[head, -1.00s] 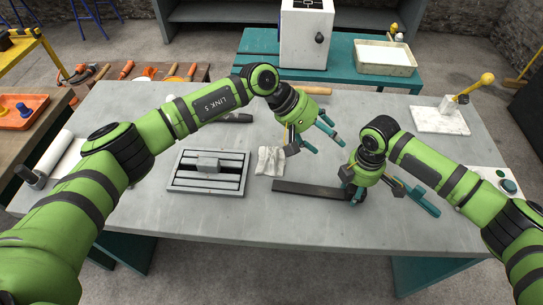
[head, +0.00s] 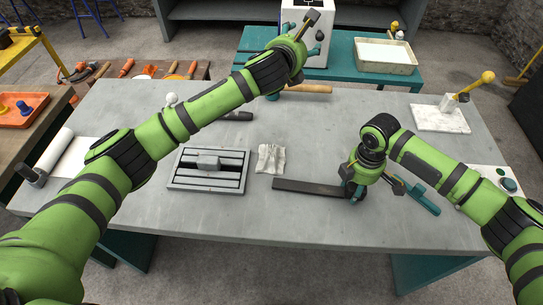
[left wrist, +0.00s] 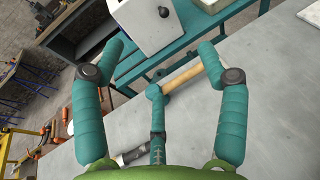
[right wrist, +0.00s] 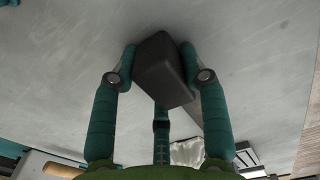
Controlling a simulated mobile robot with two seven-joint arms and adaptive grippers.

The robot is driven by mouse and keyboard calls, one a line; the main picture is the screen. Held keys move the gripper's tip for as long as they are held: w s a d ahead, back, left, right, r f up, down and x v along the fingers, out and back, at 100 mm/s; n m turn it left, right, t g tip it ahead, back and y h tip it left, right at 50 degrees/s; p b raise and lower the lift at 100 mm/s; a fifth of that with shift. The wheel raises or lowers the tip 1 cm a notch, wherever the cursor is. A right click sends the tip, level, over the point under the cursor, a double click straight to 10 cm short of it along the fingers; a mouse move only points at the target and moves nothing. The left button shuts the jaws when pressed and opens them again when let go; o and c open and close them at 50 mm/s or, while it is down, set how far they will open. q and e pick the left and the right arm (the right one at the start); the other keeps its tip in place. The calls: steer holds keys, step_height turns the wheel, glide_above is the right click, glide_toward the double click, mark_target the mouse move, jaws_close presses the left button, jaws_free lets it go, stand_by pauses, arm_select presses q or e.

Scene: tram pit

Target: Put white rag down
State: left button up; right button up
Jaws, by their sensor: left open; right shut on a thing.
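The white rag (head: 271,158) lies crumpled flat on the grey table (head: 330,215), just right of the grooved metal plate, with nothing gripping it. It also shows in part at the bottom of the right wrist view (right wrist: 188,153). My left gripper (head: 312,32) is raised over the far table edge, well away from the rag. In the left wrist view (left wrist: 163,65) its fingers are spread and empty. My right gripper (head: 354,190) is shut on the right end of a dark bar (head: 305,188). The bar's end block fills the grip in the right wrist view (right wrist: 165,72).
The grooved plate with a block (head: 208,184) sits left of the rag. A wooden-handled tool (head: 308,89) lies near the back edge. A marble block with a yellow-knobbed lever (head: 440,118) stands at right. The table front is clear.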

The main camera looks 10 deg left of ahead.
arm_select(q)
steer(key=s+a+f+n+g+y, duration=0.3)
steer(key=s+f+g, duration=0.35)
steer(key=f, duration=0.25)
steer(key=g, duration=0.5)
glide_toward(269, 151)
steer(key=f, duration=0.2)
steer(key=d+f, duration=0.1)
steer(key=shift+w+d+y, duration=0.1)
steer(key=shift+w+y, duration=0.3)
steer(key=shift+a+x, duration=0.15)
steer(key=shift+x, duration=1.4)
steer(key=shift+a+x, duration=0.2)
steer(key=shift+x, duration=1.3)
steer(key=shift+s, duration=0.1)
steer(key=shift+c, duration=0.4)
steer(key=c, duration=1.3)
step_height(269, 151, up, 10)
steer(key=shift+r, duration=0.1)
